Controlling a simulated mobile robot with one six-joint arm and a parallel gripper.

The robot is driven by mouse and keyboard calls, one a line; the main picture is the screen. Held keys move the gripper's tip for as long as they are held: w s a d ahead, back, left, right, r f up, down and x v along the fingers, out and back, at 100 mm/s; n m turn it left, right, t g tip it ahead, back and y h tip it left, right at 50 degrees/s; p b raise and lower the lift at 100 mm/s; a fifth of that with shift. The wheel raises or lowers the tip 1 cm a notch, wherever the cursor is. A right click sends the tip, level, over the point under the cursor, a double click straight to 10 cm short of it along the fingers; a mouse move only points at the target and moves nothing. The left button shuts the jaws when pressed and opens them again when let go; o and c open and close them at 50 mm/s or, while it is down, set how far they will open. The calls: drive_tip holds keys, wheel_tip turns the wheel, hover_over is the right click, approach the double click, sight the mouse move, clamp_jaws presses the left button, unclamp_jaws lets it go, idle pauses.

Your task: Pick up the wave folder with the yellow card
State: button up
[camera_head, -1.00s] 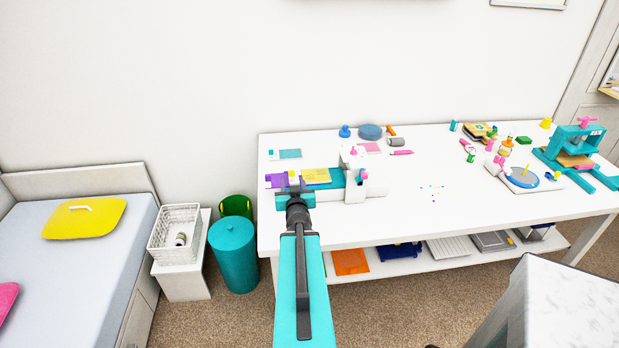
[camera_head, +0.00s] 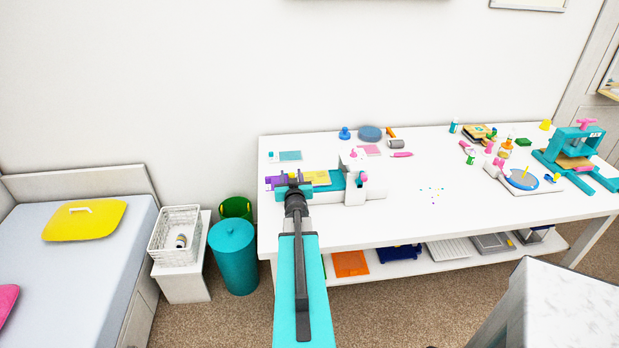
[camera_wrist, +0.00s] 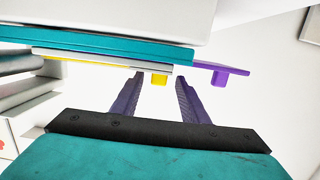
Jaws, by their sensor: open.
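The wave folder appears to be the flat purple piece (camera_wrist: 215,69) with a small purple tab in the wrist view. In the head view it is mostly hidden behind my gripper (camera_head: 289,179). The yellow card (camera_head: 318,178) lies on the teal bed of the white machine, right beside my gripper. In the wrist view, a thin stack of a teal plate (camera_wrist: 110,50), a pale layer and a yellow edge is seen edge-on. A small yellow tab (camera_wrist: 159,79) hangs between the tips of my open gripper (camera_wrist: 160,77). I cannot tell whether the fingers touch anything.
The white machine (camera_head: 355,188) stands just right of the card on the white table (camera_head: 400,215). A teal press (camera_head: 575,153) and several small tools are at the table's right. The table's middle is mostly clear. A teal bin (camera_head: 234,258) stands left of the table.

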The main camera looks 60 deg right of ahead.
drive_tip(key=shift+w+d, duration=0.1)
drive_tip(key=shift+d, duration=0.05)
drive_tip(key=shift+p+x, duration=1.25)
drive_tip(key=shift+x, duration=1.2)
drive_tip(key=shift+f, duration=0.1)
drive_tip(key=shift+c, duration=0.5)
clamp_jaws()
